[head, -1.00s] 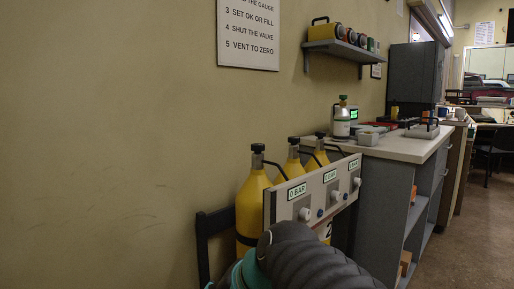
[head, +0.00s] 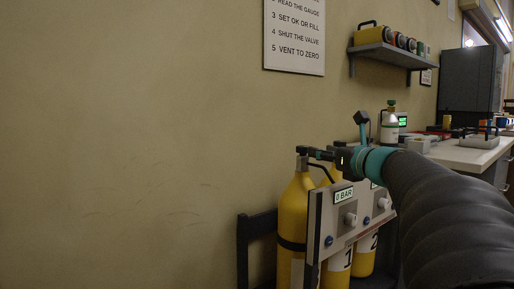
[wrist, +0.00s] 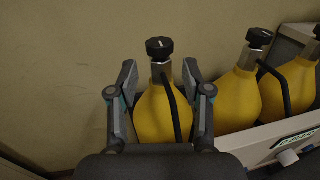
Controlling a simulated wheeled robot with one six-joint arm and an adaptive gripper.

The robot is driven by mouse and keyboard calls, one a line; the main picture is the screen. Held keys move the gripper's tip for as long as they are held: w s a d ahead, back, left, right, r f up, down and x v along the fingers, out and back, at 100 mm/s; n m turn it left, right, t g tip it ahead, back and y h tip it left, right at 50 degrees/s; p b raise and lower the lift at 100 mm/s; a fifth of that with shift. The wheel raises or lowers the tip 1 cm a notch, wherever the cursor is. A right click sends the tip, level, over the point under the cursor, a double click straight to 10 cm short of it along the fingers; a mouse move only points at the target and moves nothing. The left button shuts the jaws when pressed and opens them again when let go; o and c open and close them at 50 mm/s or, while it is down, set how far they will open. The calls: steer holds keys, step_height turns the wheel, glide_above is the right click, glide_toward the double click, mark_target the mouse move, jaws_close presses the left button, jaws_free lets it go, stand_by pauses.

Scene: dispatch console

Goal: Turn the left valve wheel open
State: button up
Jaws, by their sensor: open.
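The left valve wheel (wrist: 160,47) is a dark ridged knob with a pale mark on top. It sits on the silver neck of the leftmost yellow cylinder (wrist: 160,118), which also shows in the head view (head: 292,215). My gripper (wrist: 160,76) is open. I see no contact.
Other yellow cylinders (wrist: 238,92) with similar dark knobs stand to the right. A pale gauge panel (head: 362,203) reading 0 BAR stands in front of them. A black hose curves beside the left neck. A wall shelf (head: 390,54) and counter (head: 470,155) lie right; the left wall is bare.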

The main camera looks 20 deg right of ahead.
mark_target(303, 151)
steer(key=w, duration=0.3)
steer(key=w+a, duration=0.1)
steer(key=w, duration=0.3)
steer(key=w+a, duration=0.1)
steer(key=w, duration=0.3)
steer(key=shift+w, duration=0.2)
steer(key=shift+c, duration=0.2)
steer(key=c, duration=0.8)
steer(key=shift+a+f, duration=0.1)
steer(key=shift+a, duration=0.05)
steer(key=shift+c, duration=0.3)
steer(key=shift+d+p, duration=0.2)
steer(key=shift+p, duration=0.2)
